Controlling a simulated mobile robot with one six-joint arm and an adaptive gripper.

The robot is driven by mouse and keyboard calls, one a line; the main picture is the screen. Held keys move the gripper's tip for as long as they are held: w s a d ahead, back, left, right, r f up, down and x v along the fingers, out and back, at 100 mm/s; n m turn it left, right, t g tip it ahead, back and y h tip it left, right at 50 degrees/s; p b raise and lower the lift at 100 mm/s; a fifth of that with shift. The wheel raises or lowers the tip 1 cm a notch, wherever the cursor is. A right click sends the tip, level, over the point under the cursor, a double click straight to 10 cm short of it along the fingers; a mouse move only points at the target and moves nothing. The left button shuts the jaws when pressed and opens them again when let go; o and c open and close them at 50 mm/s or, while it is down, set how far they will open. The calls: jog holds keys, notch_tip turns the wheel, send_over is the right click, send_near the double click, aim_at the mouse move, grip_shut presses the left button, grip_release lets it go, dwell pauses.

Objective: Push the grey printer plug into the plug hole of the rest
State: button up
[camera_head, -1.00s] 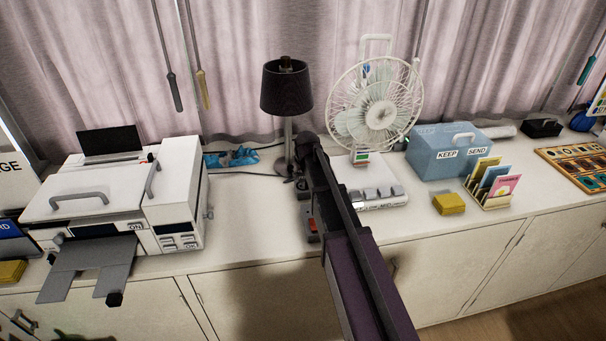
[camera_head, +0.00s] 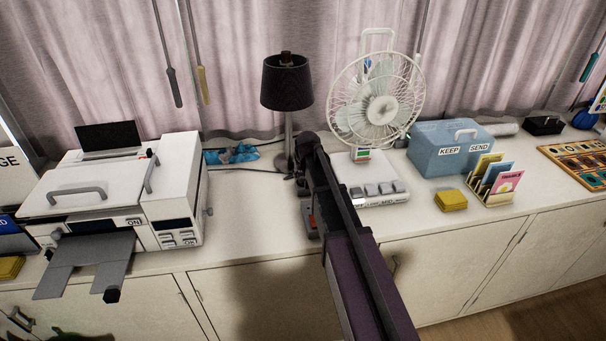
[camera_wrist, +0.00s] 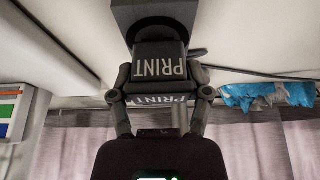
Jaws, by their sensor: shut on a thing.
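The grey plug (camera_wrist: 160,52) shows in the wrist view with white "PRINT" lettering on two faces. My gripper (camera_wrist: 160,76) is shut on it, with one finger on each side. A dark grey block (camera_wrist: 152,14) stands directly beyond the plug, at the top of the wrist view. I cannot tell whether this block is the rest, or whether the plug sits in a hole. In the head view my arm hides the gripper and the plug. A dark strip with a red part (camera_head: 312,224) shows partly beside the arm.
The white printer (camera_head: 110,195) stands at left. The lamp (camera_head: 287,85) is behind my arm. The fan (camera_head: 378,105) and its white base with keys are close on the right. A dark cable (camera_wrist: 255,74) runs near a blue crumpled thing (camera_wrist: 265,95).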

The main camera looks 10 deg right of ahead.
jog(key=shift+f+b, duration=0.35)
jog(key=shift+f, duration=0.05)
jog(key=o, duration=1.1)
jog(key=shift+r, duration=0.15)
notch_tip(320, 180, up, 8)
jog(key=p, duration=0.8)
jog(key=shift+d, duration=0.1)
dwell(0.5)
jog(key=s+f+g+b, duration=0.2)
jog(key=s+f, duration=0.1)
jog(key=s, duration=1.2)
jog(key=s+f+g+b, duration=0.2)
jog(key=s+f, duration=0.1)
jog(key=s, duration=1.2)
jog(key=shift+a+g, duration=0.3)
jog(key=shift+w+f, duration=0.1)
